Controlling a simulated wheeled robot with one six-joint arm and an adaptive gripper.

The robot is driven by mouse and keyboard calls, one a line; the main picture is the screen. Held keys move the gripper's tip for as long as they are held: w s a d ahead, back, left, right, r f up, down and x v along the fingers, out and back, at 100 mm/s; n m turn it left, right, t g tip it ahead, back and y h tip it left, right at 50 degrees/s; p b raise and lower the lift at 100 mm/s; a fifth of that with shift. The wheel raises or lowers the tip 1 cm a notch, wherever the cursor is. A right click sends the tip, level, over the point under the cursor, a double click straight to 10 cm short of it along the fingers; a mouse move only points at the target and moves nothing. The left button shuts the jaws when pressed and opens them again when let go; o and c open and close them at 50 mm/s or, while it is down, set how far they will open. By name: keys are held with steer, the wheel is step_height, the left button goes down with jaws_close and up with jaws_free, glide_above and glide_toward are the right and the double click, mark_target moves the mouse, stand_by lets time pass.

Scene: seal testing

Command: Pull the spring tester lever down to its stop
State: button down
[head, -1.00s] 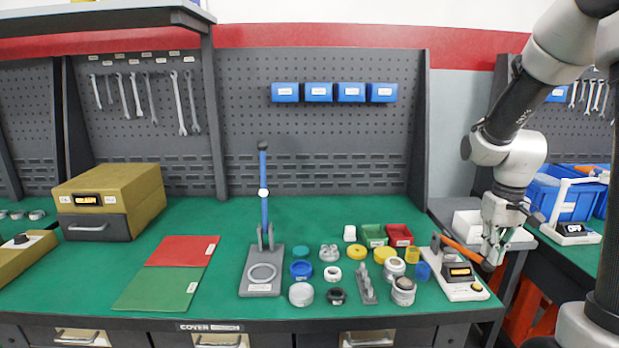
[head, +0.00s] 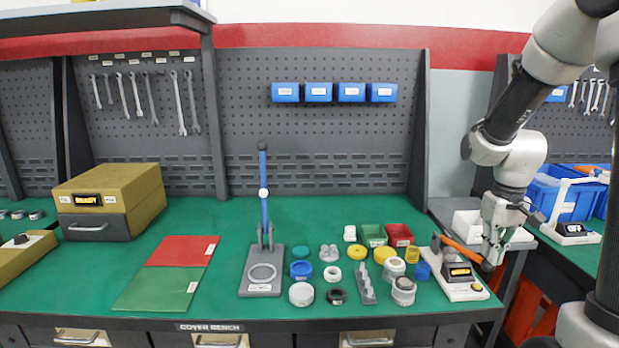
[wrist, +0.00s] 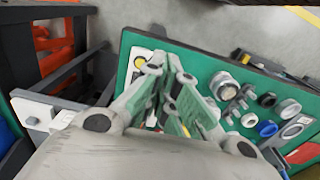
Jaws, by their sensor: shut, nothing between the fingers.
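The spring tester (head: 466,284) stands at the right front corner of the green bench. It has a white base and a small dark display whose reading is too small to tell. Its orange lever (head: 457,249) slopes down to the right from the post at the back left. My gripper (head: 487,264) is shut and empty, pointing down at the lever's right end. Whether it touches the lever cannot be told. In the wrist view my gripper's fingers (wrist: 168,70) come together over the tester's white base (wrist: 138,58) and hide most of the tester and lever.
A press with an upright blue lever (head: 264,205) stands mid-bench. A second bench (head: 596,257) with blue bins lies to the right.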

mark_target(490, 271)
steer(key=shift+s+f, duration=0.15)
steer(key=shift+f, duration=0.3)
steer(key=shift+s+f, duration=0.2)
steer(key=shift+f, duration=0.65)
stand_by(0.4)
steer(key=shift+s+f, duration=0.25)
steer(key=shift+f, duration=0.7)
steer(key=shift+f, duration=0.25)
steer(key=shift+s+f, duration=0.1)
steer(key=shift+f, duration=0.65)
